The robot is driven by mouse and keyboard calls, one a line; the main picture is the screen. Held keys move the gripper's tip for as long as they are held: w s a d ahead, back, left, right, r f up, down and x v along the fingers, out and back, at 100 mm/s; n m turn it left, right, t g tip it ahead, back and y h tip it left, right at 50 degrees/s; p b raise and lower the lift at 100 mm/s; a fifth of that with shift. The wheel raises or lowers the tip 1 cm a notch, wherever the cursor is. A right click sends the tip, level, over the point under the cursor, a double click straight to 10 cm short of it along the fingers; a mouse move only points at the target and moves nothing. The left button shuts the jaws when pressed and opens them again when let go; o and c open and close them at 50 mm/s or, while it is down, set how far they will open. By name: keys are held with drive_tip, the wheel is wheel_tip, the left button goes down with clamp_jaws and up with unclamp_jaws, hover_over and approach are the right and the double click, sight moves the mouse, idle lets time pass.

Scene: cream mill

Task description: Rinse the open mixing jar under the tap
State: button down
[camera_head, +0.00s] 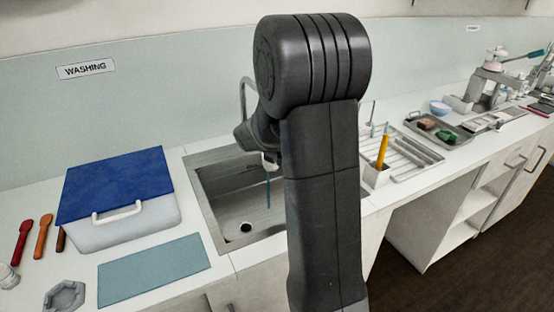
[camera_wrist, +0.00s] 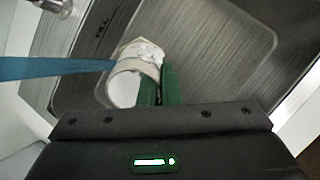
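The mixing jar (camera_wrist: 122,90) is a small whitish open vessel at my gripper's fingertips in the wrist view, over the sink. My gripper (camera_wrist: 159,84) has green fingers, close together and shut on the jar's side. The blue water stream (camera_wrist: 55,68) crosses from the left and meets the jar's edge; whether it enters the opening I cannot tell. The tap (camera_wrist: 62,5) shows at the top left. In the head view my arm hides most of the gripper and jar. The stream (camera_head: 268,192) hangs below a small pale part, above the sink (camera_head: 222,212).
A white bin with a blue lid (camera_head: 115,183) and a blue-grey mat (camera_head: 153,269) lie left of the sink. A drying rack (camera_head: 412,153), a holder with a yellow tool (camera_head: 382,152) and a grey tray (camera_head: 437,131) stand to the right.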

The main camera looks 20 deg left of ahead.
drive_tip(key=shift+d, duration=0.15)
drive_tip(key=shift+w+d+p, duration=0.2)
drive_tip(key=shift+d+p, duration=0.15)
drive_tip(key=shift+d, duration=0.05)
drive_tip(key=shift+s, duration=0.1)
drive_tip(key=s+d+b, duration=0.2)
drive_tip(key=s, duration=0.5)
drive_tip(key=shift+s+d, duration=0.2)
drive_tip(key=shift+s, duration=0.05)
idle(0.4)
idle(1.2)
drive_tip(key=s+d+r+p, duration=0.1)
drive_tip(key=s+r+p, duration=0.2)
drive_tip(key=s+r, duration=0.1)
drive_tip(key=shift+s+d, duration=0.25)
drive_tip(key=shift+s, duration=0.15)
drive_tip(key=shift+r, duration=0.15)
idle(0.5)
